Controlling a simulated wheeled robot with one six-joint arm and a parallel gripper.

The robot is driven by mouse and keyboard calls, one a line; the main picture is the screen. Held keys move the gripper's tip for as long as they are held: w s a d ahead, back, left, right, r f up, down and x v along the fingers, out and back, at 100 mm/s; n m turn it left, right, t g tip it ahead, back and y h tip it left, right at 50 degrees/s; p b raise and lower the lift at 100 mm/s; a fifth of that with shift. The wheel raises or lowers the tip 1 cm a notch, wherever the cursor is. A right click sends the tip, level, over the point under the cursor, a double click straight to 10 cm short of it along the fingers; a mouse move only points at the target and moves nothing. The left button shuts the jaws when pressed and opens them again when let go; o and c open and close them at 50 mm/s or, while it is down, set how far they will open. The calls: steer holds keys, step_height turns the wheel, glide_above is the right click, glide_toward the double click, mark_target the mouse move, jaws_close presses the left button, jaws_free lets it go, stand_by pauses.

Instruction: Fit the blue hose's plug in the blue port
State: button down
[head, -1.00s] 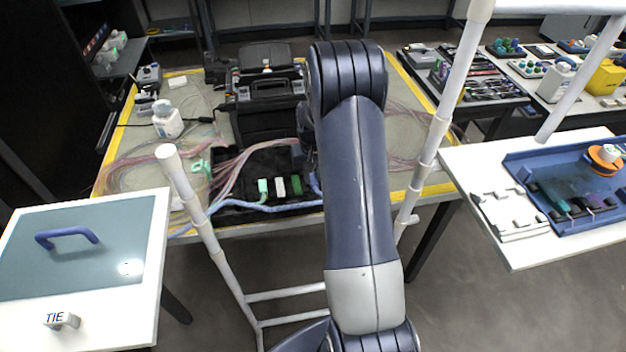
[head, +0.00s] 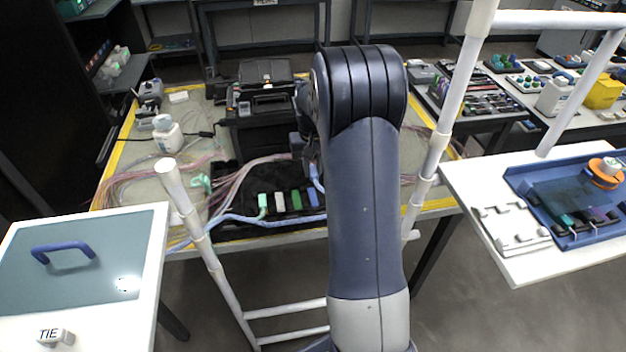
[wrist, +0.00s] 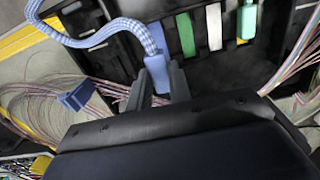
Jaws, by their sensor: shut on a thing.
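My gripper (wrist: 158,88) is shut on the light blue plug (wrist: 157,68) of the braided blue hose (wrist: 100,37). The hose arches from the plug toward the upper left in the wrist view. The blue port (wrist: 158,37) is just beyond the plug, partly covered by the hose, at the end of a row of coloured ports. In the head view the blue port (head: 312,197) is at the row's right end, and the hose (head: 316,176) shows beside my arm above it. My fingers are mostly hidden there. The plug appears outside the port.
Green (head: 296,199) and white (head: 280,202) ports stand beside the blue one; the leftmost green one (head: 262,203) has a hose at it. Thin cable bundles (wrist: 35,105) and a blue clip (wrist: 75,97) lie nearby. A white rail frame (head: 205,250) stands in front of the table.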

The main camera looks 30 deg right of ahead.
steer(key=shift+r, duration=0.6)
steer(key=shift+f, duration=0.1)
steer(key=shift+f+b, duration=1.15)
steer(key=shift+f, duration=0.8)
steer(key=shift+r, duration=0.1)
steer(key=shift+d, duration=0.55)
steer(key=shift+s+d+p, duration=0.15)
steer(key=shift+d+p, duration=0.25)
steer(key=shift+d, duration=1.3)
steer(key=shift+s+d+p, duration=0.15)
steer(key=shift+d+p, duration=0.2)
steer(key=shift+d, duration=1.3)
steer(key=shift+s+d+p, duration=0.15)
steer(key=shift+d+p, duration=0.25)
steer(key=shift+d, duration=1.3)
